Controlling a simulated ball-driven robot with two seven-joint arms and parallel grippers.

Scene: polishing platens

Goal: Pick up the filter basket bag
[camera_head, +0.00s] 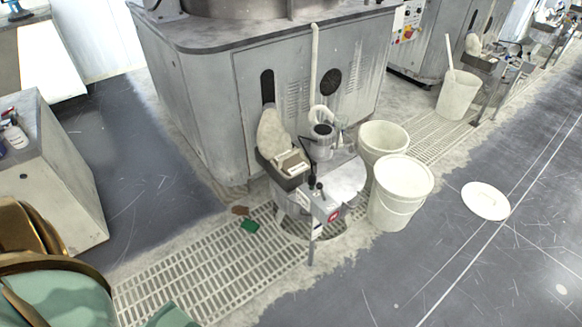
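A pale beige, lumpy bag-like thing (273,131) stands upright against the front of the grey machine, in a dark box-like holder. It may be the filter basket bag, but I cannot tell for sure from this distance. A small grey cylindrical vessel (322,142) with a dark opening stands just right of it, on a small metal unit (340,181). Neither of my grippers is in view, and nothing is seen touching the bag.
Two white buckets, one in front (400,207) and one behind (383,138), stand right of the unit. A white lid (486,201) lies on the floor. Floor grating (215,277) runs before the machine (197,115). A grey cabinet (50,185) stands left; dark floor between is clear.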

